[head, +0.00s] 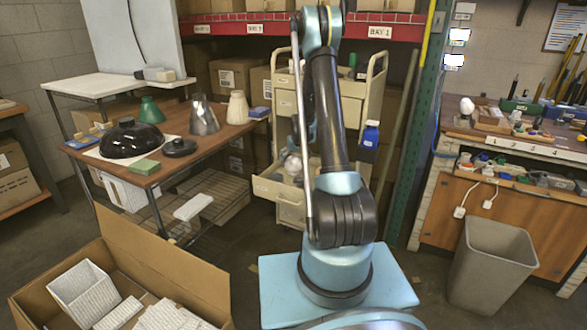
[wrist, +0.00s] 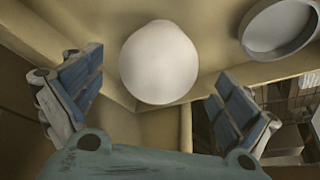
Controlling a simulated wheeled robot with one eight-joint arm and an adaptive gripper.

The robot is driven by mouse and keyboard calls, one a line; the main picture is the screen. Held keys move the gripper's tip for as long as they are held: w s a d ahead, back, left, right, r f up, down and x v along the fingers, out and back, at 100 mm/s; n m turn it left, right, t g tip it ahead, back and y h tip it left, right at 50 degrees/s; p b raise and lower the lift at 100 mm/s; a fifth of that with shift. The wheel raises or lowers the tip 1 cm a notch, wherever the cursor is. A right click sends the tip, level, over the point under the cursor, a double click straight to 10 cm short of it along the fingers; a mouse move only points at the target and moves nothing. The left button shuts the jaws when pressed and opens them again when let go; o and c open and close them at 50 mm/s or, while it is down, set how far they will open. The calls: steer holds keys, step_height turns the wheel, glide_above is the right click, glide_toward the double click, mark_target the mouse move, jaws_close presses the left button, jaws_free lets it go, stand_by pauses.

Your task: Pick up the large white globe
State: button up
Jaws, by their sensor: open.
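The large white globe (wrist: 159,62) is round and smooth. In the wrist view it sits in a beige drawer (wrist: 112,22), near a corner of its walls. My gripper (wrist: 155,82) is open, with one blue-padded finger on each side of the globe and a visible gap on both sides. The globe is not held. I cannot tell how deep the fingers reach beside it.
A shallow round pale dish (wrist: 281,28) lies right of the globe in the wrist view. A wooden table (head: 165,172) with a black dome shade (head: 131,139) and other shades stands left. A grey bin (head: 490,265) stands right, and an open cardboard box (head: 118,262) at front left.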

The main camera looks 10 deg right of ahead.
steer(key=shift+x, duration=1.85)
steer(key=shift+w+r, duration=0.1)
steer(key=shift+w, duration=0.05)
steer(key=shift+c, duration=0.5)
steer(key=c, duration=1)
